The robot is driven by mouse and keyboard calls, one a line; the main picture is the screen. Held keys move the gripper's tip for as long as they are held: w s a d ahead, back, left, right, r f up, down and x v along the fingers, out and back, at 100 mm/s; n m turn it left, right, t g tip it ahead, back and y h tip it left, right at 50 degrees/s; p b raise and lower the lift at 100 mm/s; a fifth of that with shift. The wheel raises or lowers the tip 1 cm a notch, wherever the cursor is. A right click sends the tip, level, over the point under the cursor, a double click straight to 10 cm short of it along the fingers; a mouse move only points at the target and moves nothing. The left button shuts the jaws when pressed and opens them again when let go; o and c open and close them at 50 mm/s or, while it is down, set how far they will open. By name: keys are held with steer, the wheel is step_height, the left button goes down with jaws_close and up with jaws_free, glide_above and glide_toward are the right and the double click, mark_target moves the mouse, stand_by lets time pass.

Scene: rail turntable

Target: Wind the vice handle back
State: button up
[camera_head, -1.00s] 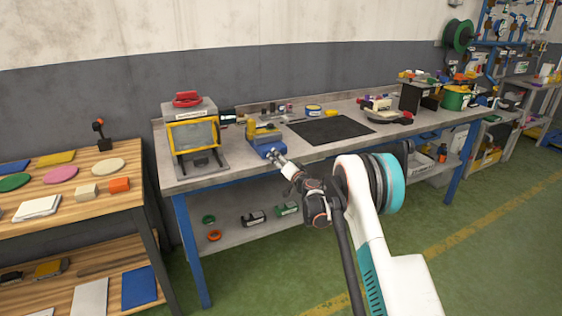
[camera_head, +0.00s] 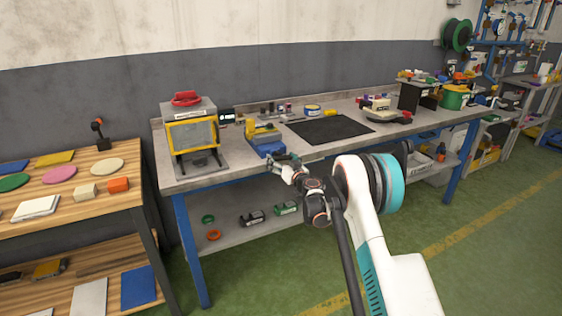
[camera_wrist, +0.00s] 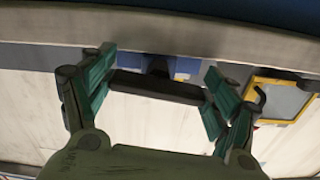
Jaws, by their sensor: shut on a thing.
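The vice (camera_head: 268,149) is blue with a yellow part above it and sits at the bench's front edge. Its blue body also shows in the wrist view (camera_wrist: 183,66), upper middle. My gripper (camera_head: 272,159) is at the front of the vice, just off the bench edge. In the wrist view, the dark bar of the vice handle (camera_wrist: 158,87) spans between the two green fingers, which are shut on its ends. The handle is too small to make out in the head view.
A yellow-framed machine (camera_head: 193,134) stands on the bench left of the vice; its frame shows at right in the wrist view (camera_wrist: 275,98). A black mat (camera_head: 329,130) lies to the right. A wooden table (camera_head: 75,190) stands left. Several items lie on the lower shelf.

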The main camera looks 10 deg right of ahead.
steer(key=shift+f, duration=0.1)
stand_by(0.3)
steer(key=o, duration=1.1)
steer(key=shift+c, duration=0.2)
steer(key=v, duration=1.2)
